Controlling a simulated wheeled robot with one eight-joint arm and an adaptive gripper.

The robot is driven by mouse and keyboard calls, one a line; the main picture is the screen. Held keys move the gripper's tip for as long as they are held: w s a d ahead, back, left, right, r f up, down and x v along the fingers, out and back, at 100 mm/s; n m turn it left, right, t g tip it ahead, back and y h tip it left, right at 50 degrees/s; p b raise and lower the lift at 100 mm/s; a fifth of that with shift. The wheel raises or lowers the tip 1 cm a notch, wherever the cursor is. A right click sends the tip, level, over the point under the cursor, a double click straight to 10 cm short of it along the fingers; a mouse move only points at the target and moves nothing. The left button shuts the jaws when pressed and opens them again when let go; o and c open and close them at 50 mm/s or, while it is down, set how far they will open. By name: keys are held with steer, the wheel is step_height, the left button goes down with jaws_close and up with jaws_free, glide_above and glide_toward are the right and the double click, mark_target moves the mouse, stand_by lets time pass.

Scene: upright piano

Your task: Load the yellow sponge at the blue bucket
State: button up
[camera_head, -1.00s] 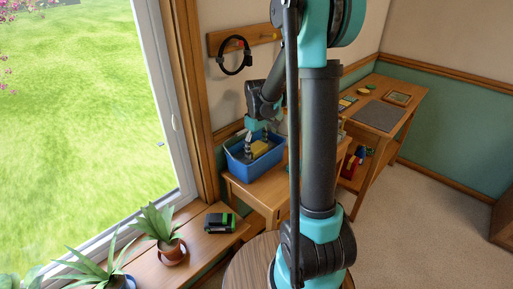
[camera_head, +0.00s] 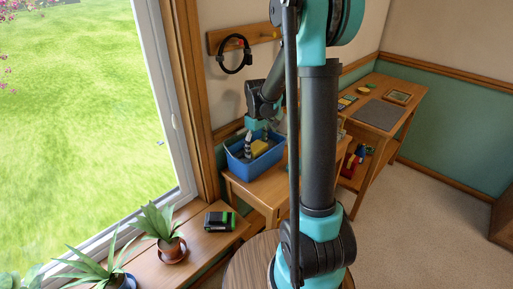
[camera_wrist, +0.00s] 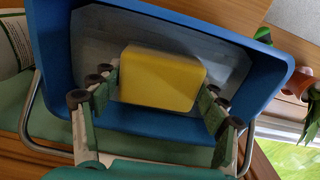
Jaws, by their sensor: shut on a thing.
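The yellow sponge (camera_wrist: 160,78) is a rounded block between the two fingers of my gripper (camera_wrist: 158,92) in the wrist view. My gripper is shut on it. The blue bucket (camera_wrist: 52,62) surrounds the sponge in that view, with its grey inner floor behind the sponge. In the head view the blue bucket (camera_head: 240,170) stands on a wooden table below the window side. The sponge (camera_head: 260,147) shows small within its opening, with my gripper (camera_head: 257,142) reaching down from above. Whether the sponge touches the bucket floor I cannot tell.
A black-and-green item (camera_head: 220,221) lies on the wooden sill, near a potted plant (camera_head: 168,240). Black headphones (camera_head: 234,54) hang from a wall rack. A desk (camera_head: 398,88) with a grey mat stands behind. Carpet at the right is clear.

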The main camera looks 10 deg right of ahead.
mark_target(256, 145)
stand_by(0.3)
steer(key=shift+r, duration=3.45)
